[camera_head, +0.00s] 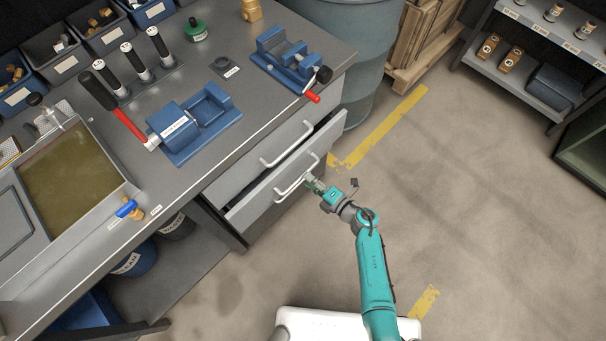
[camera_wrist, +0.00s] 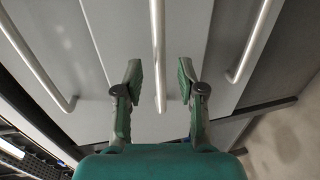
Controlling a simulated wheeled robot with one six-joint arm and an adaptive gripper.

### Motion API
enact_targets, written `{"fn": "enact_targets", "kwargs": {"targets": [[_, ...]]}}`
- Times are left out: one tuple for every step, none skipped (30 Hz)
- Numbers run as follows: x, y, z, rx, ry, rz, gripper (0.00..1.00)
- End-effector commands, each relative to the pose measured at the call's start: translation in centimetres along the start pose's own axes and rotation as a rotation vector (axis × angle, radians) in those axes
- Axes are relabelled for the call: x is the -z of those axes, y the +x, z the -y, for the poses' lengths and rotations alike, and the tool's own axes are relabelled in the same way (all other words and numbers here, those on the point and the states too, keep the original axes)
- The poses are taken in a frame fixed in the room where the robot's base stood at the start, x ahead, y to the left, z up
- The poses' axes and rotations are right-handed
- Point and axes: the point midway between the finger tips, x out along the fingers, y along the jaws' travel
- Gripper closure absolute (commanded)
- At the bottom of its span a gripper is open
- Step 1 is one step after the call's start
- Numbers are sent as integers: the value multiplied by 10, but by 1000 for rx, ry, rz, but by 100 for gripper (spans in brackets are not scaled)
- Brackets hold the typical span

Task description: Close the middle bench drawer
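The middle bench drawer (camera_head: 256,209) stands partly pulled out, its grey front ahead of the top drawer's face, with a narrow opening behind its upper edge. Its pale bar handle (camera_head: 290,188) runs along the front. My gripper (camera_head: 311,180) is at the right part of this handle. In the wrist view my gripper (camera_wrist: 158,78) is open, with one green finger on each side of the middle handle (camera_wrist: 158,50). The handle lies between the fingers in the picture, with space on both sides. I cannot tell how deep it sits between them.
The top drawer's handle (camera_head: 285,146) is just above. The bench top (camera_head: 255,95) carries a blue vise (camera_head: 290,60) and a blue block fixture (camera_head: 190,125). A grey-blue barrel (camera_head: 345,45) stands beyond the bench's right end. The floor (camera_head: 470,190) to the right is clear.

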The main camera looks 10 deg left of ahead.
Motion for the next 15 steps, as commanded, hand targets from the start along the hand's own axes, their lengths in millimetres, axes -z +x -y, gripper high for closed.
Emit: {"fn": "enact_targets", "kwargs": {"targets": [[0,10,-1,0,-1,-3,61],[1,14,0,0,-1,-4,61],[1,19,-1,0,-1,-2,61],[0,23,-1,0,0,-2,61],[0,26,0,0,0,-2,61],[0,30,0,0,0,-2,61],[0,33,0,0,0,-2,61],[0,35,0,0,0,-1,61],[0,38,0,0,0,0,61],[0,39,0,0,0,0,61],[0,40,0,0,0,0,61],[0,41,0,0,0,1,61],[0,41,0,1,1,1,61],[0,42,0,1,1,1,61],[0,42,0,1,1,1,61]]}}
